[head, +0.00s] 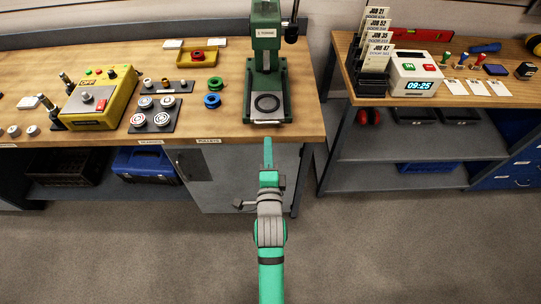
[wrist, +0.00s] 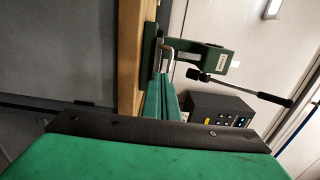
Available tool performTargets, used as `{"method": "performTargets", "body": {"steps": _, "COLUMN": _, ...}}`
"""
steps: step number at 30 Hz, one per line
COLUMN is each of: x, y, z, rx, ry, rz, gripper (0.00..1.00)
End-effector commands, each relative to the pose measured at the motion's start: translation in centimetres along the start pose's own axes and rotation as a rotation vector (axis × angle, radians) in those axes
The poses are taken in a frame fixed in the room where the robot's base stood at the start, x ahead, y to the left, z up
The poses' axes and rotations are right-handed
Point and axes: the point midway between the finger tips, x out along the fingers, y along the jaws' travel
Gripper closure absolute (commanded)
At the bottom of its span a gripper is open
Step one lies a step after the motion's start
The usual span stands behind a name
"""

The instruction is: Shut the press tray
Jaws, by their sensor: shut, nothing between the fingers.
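The green press (head: 267,50) stands on the wooden bench; it also shows sideways in the wrist view (wrist: 205,55). Its press tray (head: 253,110) lies low at the front of the press, toward the bench edge, with a dark ring (head: 267,103) on it. A pale bent bar (wrist: 170,46) shows at the tray's front in the wrist view. My gripper (head: 267,142) is shut and empty, pointing at the tray from in front of the bench edge. In the wrist view its fingertips (wrist: 163,78) are close to the bar; I cannot tell whether they touch.
The wooden bench (head: 220,125) has blue and green rings, a dark mat with round parts and a yellow box (head: 100,98) left of the press. A second bench (head: 440,97) stands to the right across a gap. The floor in front is clear.

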Motion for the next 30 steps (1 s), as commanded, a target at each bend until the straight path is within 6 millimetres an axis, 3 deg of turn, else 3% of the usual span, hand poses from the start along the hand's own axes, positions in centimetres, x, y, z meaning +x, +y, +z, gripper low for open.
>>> {"method": "performTargets", "body": {"steps": 9, "x": 5.2, "y": -0.1, "z": -0.9, "rx": 0.000, "ry": 0.014, "rz": -0.001, "gripper": 1.00}}
{"method": "performTargets", "body": {"steps": 15, "x": 7.4, "y": 0.0, "z": -0.6, "rx": 0.000, "ry": 0.009, "rz": 0.000, "gripper": 1.00}}
{"method": "performTargets", "body": {"steps": 30, "x": 8.2, "y": 0.0, "z": -0.5, "rx": 0.000, "ry": 0.007, "rz": 0.001, "gripper": 1.00}}
